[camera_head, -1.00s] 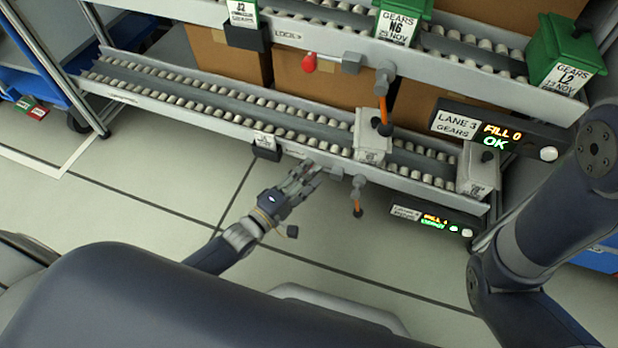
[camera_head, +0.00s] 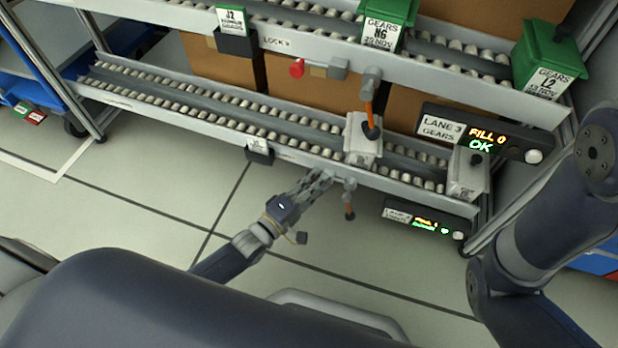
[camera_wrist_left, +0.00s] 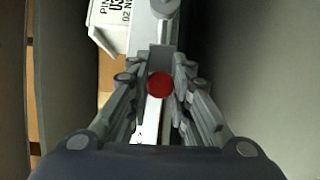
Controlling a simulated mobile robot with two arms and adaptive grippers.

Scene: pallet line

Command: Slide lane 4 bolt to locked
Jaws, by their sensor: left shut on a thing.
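The lane 4 bolt sits on the front rail of the lower lane. Its red knob (camera_wrist_left: 160,85) shows between the fingers in the left wrist view, in line with a grey bar and fitting beyond it. My left gripper (camera_head: 326,177) is shut on this knob, just left of the orange-handled lever (camera_head: 349,208). In the head view the fingers hide the knob. The lower lane display (camera_head: 425,219) is lit, but its text is too small to read surely. My right arm shows at the right; its gripper is out of view.
The upper lane has its own red knob (camera_head: 297,68), an orange lever (camera_head: 367,105) and the lane 3 display (camera_head: 480,135) reading FILL 0, OK. Grey boxes (camera_head: 362,140) stand on the lower rollers. A black label holder (camera_head: 259,151) hangs left of my gripper. Open floor lies in front.

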